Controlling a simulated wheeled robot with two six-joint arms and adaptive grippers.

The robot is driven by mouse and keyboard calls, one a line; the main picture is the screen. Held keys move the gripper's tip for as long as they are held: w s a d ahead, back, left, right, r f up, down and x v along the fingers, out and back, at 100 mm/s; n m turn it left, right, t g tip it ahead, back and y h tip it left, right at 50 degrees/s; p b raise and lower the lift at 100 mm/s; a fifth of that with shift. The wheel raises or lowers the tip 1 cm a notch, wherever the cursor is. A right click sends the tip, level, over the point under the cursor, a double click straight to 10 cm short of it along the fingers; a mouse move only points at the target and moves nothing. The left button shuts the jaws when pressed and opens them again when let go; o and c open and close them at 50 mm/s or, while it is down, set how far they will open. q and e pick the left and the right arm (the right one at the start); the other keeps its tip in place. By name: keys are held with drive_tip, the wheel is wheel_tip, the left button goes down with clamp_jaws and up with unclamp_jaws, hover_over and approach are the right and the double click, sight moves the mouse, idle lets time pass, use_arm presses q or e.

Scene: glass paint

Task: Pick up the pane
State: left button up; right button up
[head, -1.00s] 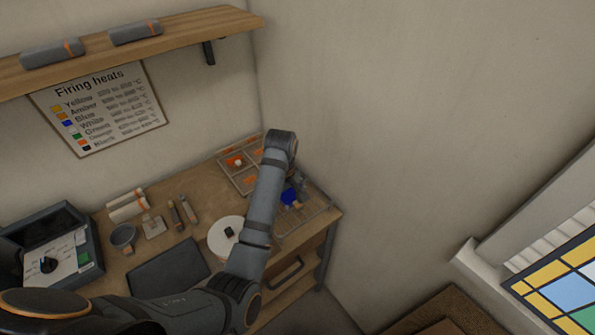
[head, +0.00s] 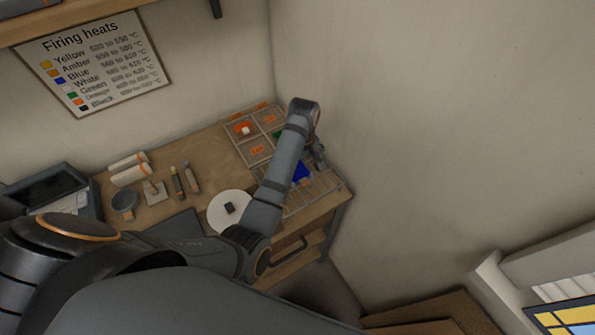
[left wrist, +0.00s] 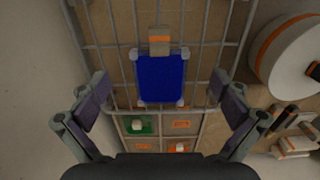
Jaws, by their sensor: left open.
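A blue pane (left wrist: 160,78) lies on a wire rack (left wrist: 205,40) in the left wrist view, with small pale clips or posts at its corners. A grey piece with an orange band (left wrist: 159,40) sits at its upper edge. The pane also shows in the head view as a blue patch (head: 301,171), partly hidden by my arm. My left gripper (left wrist: 164,97) is open and empty, with its fingers spread to either side of the pane and apart from it. In the head view it (head: 318,157) hangs over the rack. My right gripper is not in view.
A compartment tray (head: 247,140) with coloured pieces stands behind the rack. A white disc (head: 222,205), pen-like tools (head: 185,180), a cup (head: 123,201) and rolls (head: 130,172) share the bench. The wall is close on the right.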

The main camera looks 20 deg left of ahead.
sight(303, 179)
use_arm(q)
drive_tip(key=shift+s+d+f+p, duration=0.15)
drive_tip(key=shift+f+p, duration=0.2)
drive_tip(key=shift+f, duration=0.3)
drive_tip(key=shift+s+d+f+p, duration=0.15)
drive_tip(key=shift+f+p, duration=0.2)
drive_tip(key=shift+f, duration=1.1)
drive_tip(key=shift+w+f, duration=0.1)
drive_tip(key=c, duration=1.1)
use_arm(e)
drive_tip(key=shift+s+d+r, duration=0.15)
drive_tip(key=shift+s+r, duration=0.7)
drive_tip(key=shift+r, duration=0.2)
